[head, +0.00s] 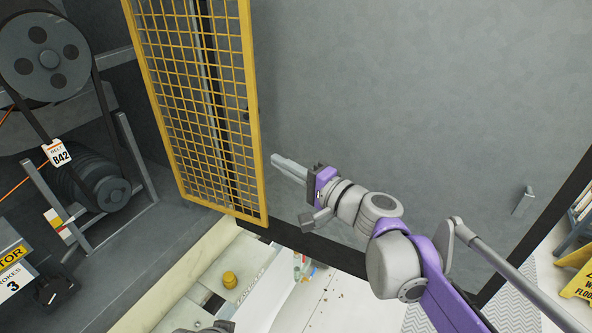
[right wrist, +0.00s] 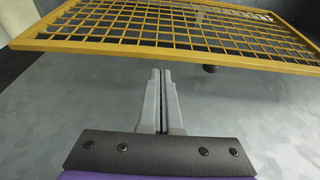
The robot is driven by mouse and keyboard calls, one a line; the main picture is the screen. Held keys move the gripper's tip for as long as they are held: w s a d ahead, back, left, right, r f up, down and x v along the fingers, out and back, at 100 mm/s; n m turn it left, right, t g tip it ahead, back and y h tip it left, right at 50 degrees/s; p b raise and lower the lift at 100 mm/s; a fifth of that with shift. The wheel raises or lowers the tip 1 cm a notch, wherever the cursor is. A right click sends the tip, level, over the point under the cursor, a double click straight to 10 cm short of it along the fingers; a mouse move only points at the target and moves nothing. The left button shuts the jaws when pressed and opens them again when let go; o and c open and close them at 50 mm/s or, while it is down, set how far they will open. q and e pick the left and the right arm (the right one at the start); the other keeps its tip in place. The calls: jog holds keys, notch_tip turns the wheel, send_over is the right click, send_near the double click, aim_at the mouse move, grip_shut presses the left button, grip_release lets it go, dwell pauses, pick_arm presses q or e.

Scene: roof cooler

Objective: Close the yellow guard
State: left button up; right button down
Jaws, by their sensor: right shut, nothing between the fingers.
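The yellow guard (head: 208,105) is a mesh panel in a yellow frame, standing swung out from the belt machinery at the upper left of the head view. It also shows across the top of the right wrist view (right wrist: 170,43). A dark round knob (head: 246,116) sits by its right edge. My right gripper (head: 274,159) is shut and empty, its fingertips close to the guard's right frame edge. In the right wrist view the fingers (right wrist: 161,75) point at the lower frame bar; I cannot tell whether they touch it.
A belt and pulleys (head: 48,58) with a B42 tag (head: 58,152) are at the left. A large grey panel (head: 400,90) fills the middle and right. A ledge with a yellow cap (head: 229,279) is below. A yellow floor sign (head: 580,275) stands at the right.

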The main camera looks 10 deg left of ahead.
jog(key=shift+x, duration=1.8)
jog(key=shift+s, duration=0.1)
